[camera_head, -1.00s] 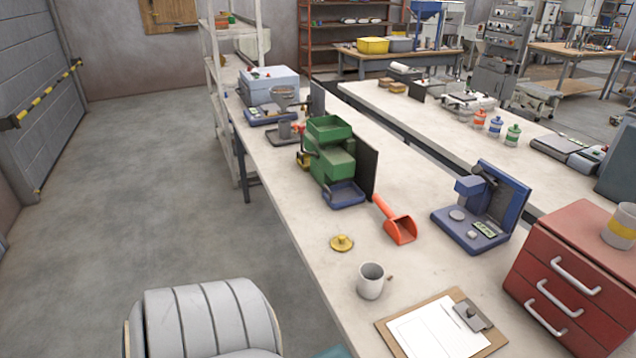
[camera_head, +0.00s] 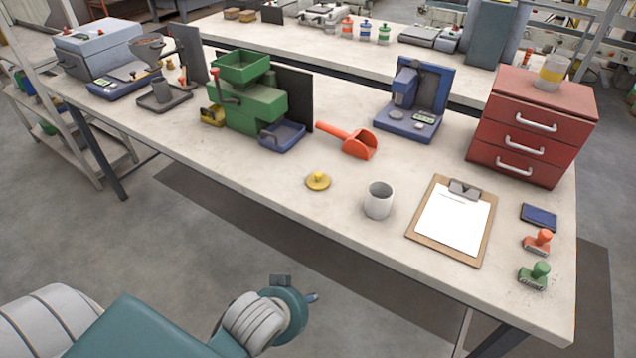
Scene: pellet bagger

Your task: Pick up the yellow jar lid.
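The yellow jar lid (camera_head: 318,182) lies flat on the light workbench (camera_head: 225,178), near its front edge, with its small knob facing up. It stands clear of its neighbours, left of a grey-white mug (camera_head: 379,200) and in front of an orange scoop (camera_head: 358,143). Teal and white links of my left arm show at the bottom left, in front of the bench and apart from the lid. I cannot make out gripper fingers on them. My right arm and gripper are out of view.
A green machine (camera_head: 250,98) with a blue tray (camera_head: 282,135) stands behind left of the lid. A clipboard (camera_head: 452,222), two stamps and a red drawer cabinet (camera_head: 533,125) are to the right. A blue device (camera_head: 414,100) stands behind. The bench front left of the lid is clear.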

